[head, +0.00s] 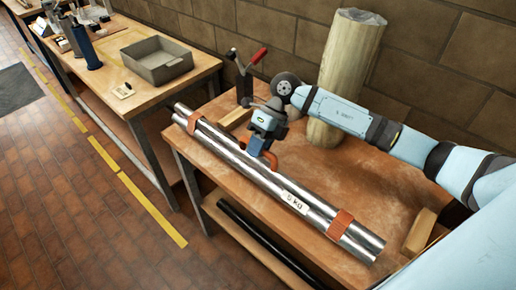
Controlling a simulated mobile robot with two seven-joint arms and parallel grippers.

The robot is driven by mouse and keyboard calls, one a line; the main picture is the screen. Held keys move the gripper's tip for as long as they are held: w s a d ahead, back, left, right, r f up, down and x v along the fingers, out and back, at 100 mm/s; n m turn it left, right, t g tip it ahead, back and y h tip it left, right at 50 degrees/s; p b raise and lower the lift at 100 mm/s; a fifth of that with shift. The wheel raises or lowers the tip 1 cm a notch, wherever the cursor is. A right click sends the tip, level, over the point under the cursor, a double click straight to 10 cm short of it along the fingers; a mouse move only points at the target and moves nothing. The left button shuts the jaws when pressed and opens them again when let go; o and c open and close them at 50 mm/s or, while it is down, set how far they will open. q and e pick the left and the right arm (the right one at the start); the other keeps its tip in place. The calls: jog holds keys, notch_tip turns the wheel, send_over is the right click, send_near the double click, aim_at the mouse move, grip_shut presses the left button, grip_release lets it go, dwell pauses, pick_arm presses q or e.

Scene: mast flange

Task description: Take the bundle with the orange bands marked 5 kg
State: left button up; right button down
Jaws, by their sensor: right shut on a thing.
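The bundle (230,155) is a set of long, shiny metal tubes lying diagonally across the wooden bench. It has orange bands (341,223) near its ends and a white label reading 5 kg (295,202). My right gripper (262,158) comes down from above and is shut on the bundle near its middle. Orange shows on both sides of the gripper there, and the fingertips are partly hidden. I cannot tell any gap between bundle and bench. My left gripper is not in view.
The bench (370,190) has wooden blocks (419,231) and a red-handled tool (246,75). A pale post (347,70) stands behind my right arm by the brick wall. A dark tube (260,240) lies on the lower shelf. Another bench at left holds a grey tray (157,70).

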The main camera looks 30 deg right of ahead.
jog(key=shift+r+p, duration=0.8)
jog(key=shift+r, duration=0.85)
